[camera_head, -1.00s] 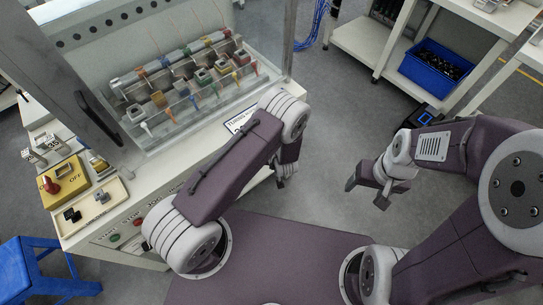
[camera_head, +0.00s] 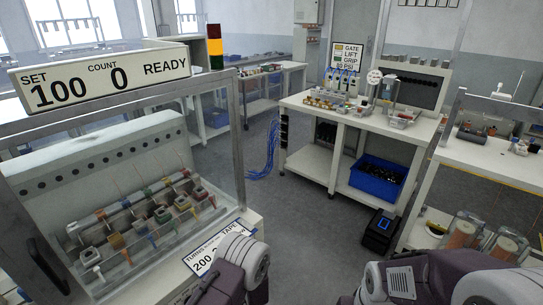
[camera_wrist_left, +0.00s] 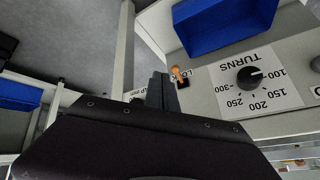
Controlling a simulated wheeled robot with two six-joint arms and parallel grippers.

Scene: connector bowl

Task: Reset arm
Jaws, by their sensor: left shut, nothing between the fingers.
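My left arm (camera_head: 240,268) shows at the bottom middle of the head view, in front of the winding machine's corner; its gripper is below the frame there. In the left wrist view my left gripper (camera_wrist_left: 161,90) shows as two dark fingers close together, empty. Its tips appear near a small orange-tipped toggle switch (camera_wrist_left: 177,73) on a pale panel; I cannot tell whether they touch it. My right arm (camera_head: 430,280) shows at the bottom right of the head view, and its gripper is out of frame.
A TURNS dial (camera_wrist_left: 250,77) and a blue bin (camera_wrist_left: 225,25) show by the left gripper. A bench (camera_head: 345,108) stands beyond open floor.

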